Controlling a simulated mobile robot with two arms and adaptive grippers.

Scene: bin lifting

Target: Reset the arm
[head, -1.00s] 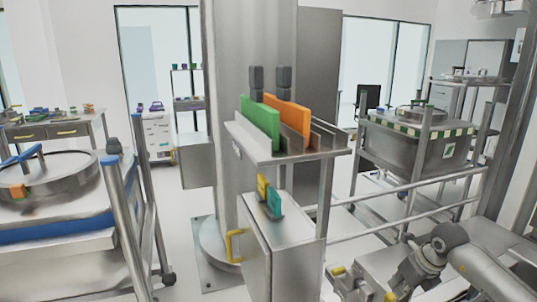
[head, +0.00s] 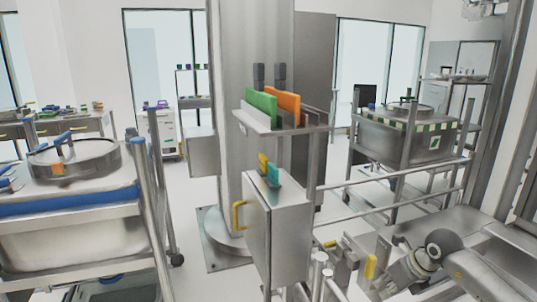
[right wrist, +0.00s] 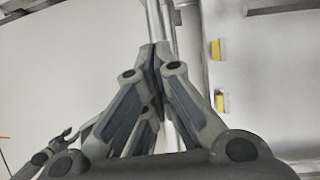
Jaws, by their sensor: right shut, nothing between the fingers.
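My right gripper (head: 388,284) is low at the right of the head view, on the grey arm that comes in from the right. In the right wrist view my right gripper (right wrist: 157,62) has its two fingers together at the tips, with nothing between them. It points over pale floor towards metal rails. My left gripper does not show in the head view.
A trolley with a round-lidded steel bin (head: 75,158) stands at the left. A cabinet (head: 278,232) with a yellow handle stands mid-view, below a shelf (head: 268,126) with green and orange panels. Another bin (head: 410,140) stands on a rack at the right.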

